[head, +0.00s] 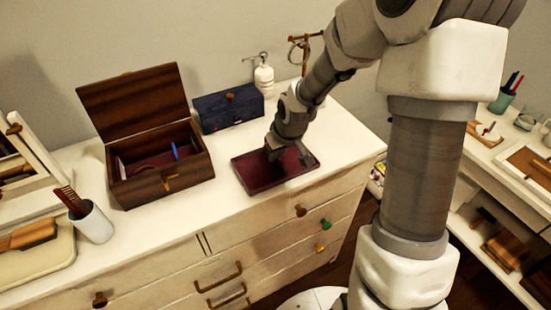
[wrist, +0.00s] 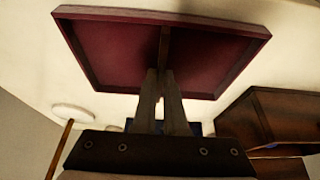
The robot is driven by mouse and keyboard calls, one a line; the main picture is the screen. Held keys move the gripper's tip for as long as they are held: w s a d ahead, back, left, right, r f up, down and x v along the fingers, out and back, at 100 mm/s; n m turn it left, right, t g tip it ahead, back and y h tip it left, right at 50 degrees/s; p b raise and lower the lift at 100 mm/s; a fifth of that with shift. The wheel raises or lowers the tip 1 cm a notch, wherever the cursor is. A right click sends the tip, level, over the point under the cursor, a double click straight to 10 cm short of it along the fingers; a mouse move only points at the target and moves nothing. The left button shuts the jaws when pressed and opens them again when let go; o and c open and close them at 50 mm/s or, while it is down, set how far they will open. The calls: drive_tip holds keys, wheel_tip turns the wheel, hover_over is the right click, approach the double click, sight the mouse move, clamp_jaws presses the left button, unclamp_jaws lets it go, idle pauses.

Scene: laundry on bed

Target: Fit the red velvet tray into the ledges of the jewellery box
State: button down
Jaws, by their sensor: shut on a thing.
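The red velvet tray (head: 262,180) is a shallow dark-red rectangle near the dresser's front edge in the head view. In the wrist view the tray (wrist: 110,52) fills the top, with a divider across its middle. My gripper (head: 289,156) is shut on that divider, its fingertips (wrist: 161,78) meeting it inside the tray. I cannot tell whether the tray touches the dresser top. The wooden jewellery box (head: 165,186) stands to the left with its lid open; part of it shows at right in the wrist view (wrist: 240,120). Its ledges are not clear. A blue item lies inside.
A dark blue box (head: 228,112) and a white bottle (head: 264,82) stand behind the tray. A white cup with a comb (head: 93,224) is left of the jewellery box. Dresser top (head: 222,195) is bare between box and tray. A side table (head: 505,160) is at right.

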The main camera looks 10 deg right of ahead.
drive_tip(key=shift+r, duration=0.65)
drive_tip(key=r, duration=0.1)
drive_tip(key=r+p, duration=0.1)
drive_tip(key=r, duration=0.1)
drive_tip(key=shift+s+d+r, duration=0.15)
drive_tip(key=shift+d+r, duration=0.05)
drive_tip(key=shift+d, duration=0.15)
drive_tip(key=s+d+r+p, duration=0.4)
drive_tip(key=s+d+r, duration=0.1)
drive_tip(key=d, duration=0.4)
drive_tip(key=shift+s+d+r+p, duration=0.2)
drive_tip(key=shift+s+r+p, duration=0.1)
drive_tip(key=shift+r, duration=0.35)
drive_tip(key=m+h, duration=0.1)
drive_tip(key=m, duration=0.2)
hover_over(283, 167)
drive_tip(key=w+d, duration=0.1)
drive_tip(key=w, duration=0.1)
wheel_tip(283, 167, down, 3)
drive_tip(key=a, duration=0.1)
drive_tip(key=s+f, duration=0.1)
drive_tip(key=f, duration=0.1)
drive_tip(key=s+f, duration=0.1)
drive_tip(key=f, duration=0.1)
drive_tip(key=s+f, duration=0.1)
drive_tip(key=f, duration=0.1)
drive_tip(key=shift+s+a, duration=0.1)
drive_tip(key=shift+s, duration=0.15)
drive_tip(key=shift+r, duration=0.1)
